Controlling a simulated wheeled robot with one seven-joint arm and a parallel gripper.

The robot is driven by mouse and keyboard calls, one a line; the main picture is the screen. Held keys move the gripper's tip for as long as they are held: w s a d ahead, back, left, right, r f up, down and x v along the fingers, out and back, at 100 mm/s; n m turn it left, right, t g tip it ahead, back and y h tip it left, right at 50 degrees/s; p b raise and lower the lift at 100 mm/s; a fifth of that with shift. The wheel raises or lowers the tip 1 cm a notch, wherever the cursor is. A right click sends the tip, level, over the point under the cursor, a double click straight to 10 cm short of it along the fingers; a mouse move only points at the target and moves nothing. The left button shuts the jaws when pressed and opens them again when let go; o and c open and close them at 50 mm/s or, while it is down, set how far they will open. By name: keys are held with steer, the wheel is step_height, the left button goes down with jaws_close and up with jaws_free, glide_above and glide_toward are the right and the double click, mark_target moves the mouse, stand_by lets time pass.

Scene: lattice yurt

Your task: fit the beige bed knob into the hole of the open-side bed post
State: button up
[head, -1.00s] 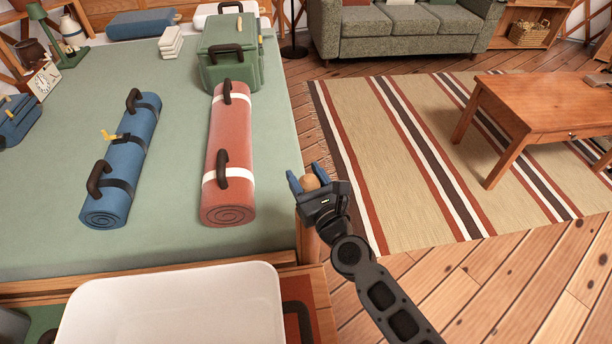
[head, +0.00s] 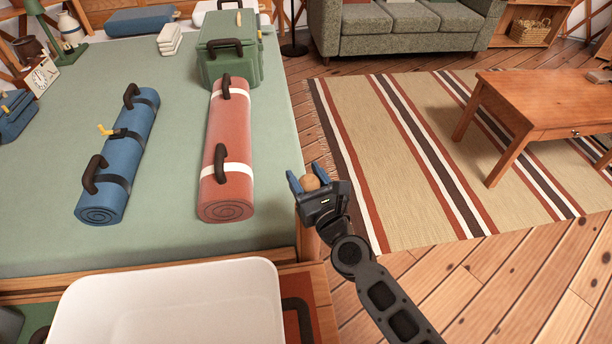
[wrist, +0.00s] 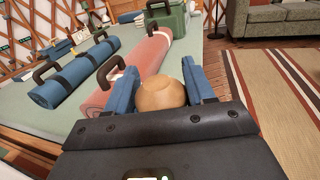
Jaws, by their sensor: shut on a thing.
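The beige bed knob (head: 310,183) is held between the blue fingers of my gripper (head: 306,181). In the wrist view the round knob (wrist: 161,93) fills the gap between the two fingers (wrist: 161,88). My gripper is at the near right corner of the bed, close above the wooden post (head: 308,240). The top of the post and its hole are hidden behind my gripper, so I cannot tell whether the knob touches the post.
The bed (head: 150,235) carries a red rolled mat (head: 228,150), a blue rolled mat (head: 120,160) and a green box (head: 228,60). A white tray (head: 170,305) stands in front. A wooden table (head: 545,105) stands on the striped rug (head: 400,150). Floor right of the bed is clear.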

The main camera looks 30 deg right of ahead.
steer(key=shift+f+b, duration=1.15)
steer(key=o, duration=1.1)
steer(key=shift+s+a+b, duration=0.2)
steer(key=shift+s+b, duration=0.2)
steer(key=shift+s, duration=3.5)
